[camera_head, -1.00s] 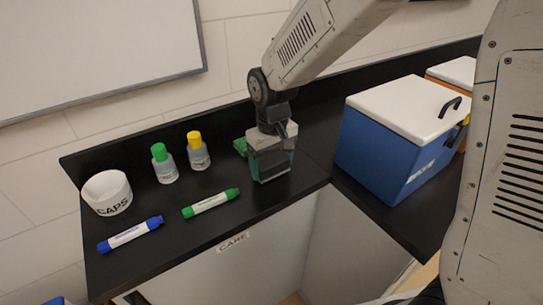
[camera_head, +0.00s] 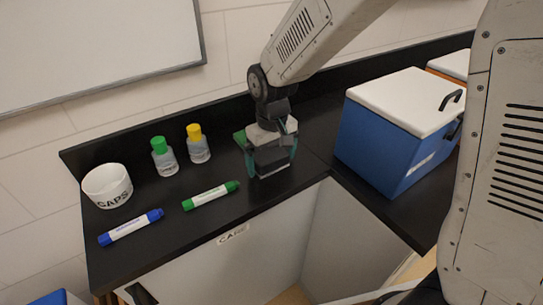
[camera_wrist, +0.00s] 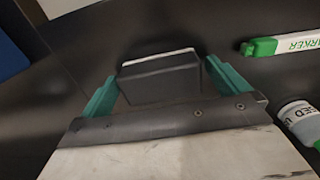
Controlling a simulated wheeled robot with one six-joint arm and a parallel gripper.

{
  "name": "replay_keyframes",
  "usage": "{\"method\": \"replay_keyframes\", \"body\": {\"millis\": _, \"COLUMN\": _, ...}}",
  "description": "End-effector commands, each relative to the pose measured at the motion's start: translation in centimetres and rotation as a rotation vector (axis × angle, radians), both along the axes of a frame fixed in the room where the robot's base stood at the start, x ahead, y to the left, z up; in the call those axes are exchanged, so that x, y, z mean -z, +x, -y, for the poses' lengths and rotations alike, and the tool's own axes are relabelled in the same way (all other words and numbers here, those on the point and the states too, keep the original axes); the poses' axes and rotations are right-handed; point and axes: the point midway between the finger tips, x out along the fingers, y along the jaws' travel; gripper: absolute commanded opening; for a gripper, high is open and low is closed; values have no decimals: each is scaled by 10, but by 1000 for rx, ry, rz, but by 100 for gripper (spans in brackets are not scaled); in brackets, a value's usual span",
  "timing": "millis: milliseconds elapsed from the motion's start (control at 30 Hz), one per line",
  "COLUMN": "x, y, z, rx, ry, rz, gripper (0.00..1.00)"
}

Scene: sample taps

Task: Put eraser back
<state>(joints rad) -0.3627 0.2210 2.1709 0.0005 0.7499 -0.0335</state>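The eraser, a dark block with a pale edge, sits between my gripper's fingers in the wrist view (camera_wrist: 160,78). It also shows low between the fingers in the head view (camera_head: 271,166), at the counter. My gripper (camera_head: 272,170) points down, its teal fingers spread on either side of the eraser. In the wrist view, my gripper (camera_wrist: 165,70) shows narrow dark gaps beside the block, so it looks open around it. A green flat piece (camera_head: 240,138) lies just behind my gripper, mostly hidden. Whether the eraser touches it is hidden.
On the black counter (camera_head: 225,225), left of my gripper, are a green marker (camera_head: 211,195), a blue marker (camera_head: 131,228), a green-capped bottle (camera_head: 165,160), a yellow-capped bottle (camera_head: 198,147) and a white CAPS bowl (camera_head: 107,187). A blue cooler (camera_head: 385,150) stands to the right.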

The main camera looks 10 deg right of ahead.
Motion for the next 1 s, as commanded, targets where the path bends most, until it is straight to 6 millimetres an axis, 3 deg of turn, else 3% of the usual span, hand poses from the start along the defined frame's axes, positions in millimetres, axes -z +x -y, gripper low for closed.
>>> {"method": "replay_keyframes", "body": {"millis": 267, "x": -5, "y": 0, "z": 0, "rx": 0, "ry": 0, "rz": 1, "gripper": 100}}
{"method": "replay_keyframes", "body": {"millis": 700, "x": -71, "y": 1, "z": 0, "rx": 0, "ry": 1, "rz": 2, "gripper": 100}}
{"method": "replay_keyframes", "body": {"millis": 1000, "x": -78, "y": 0, "z": 0, "rx": 0, "ry": 0, "rz": 0, "gripper": 100}}
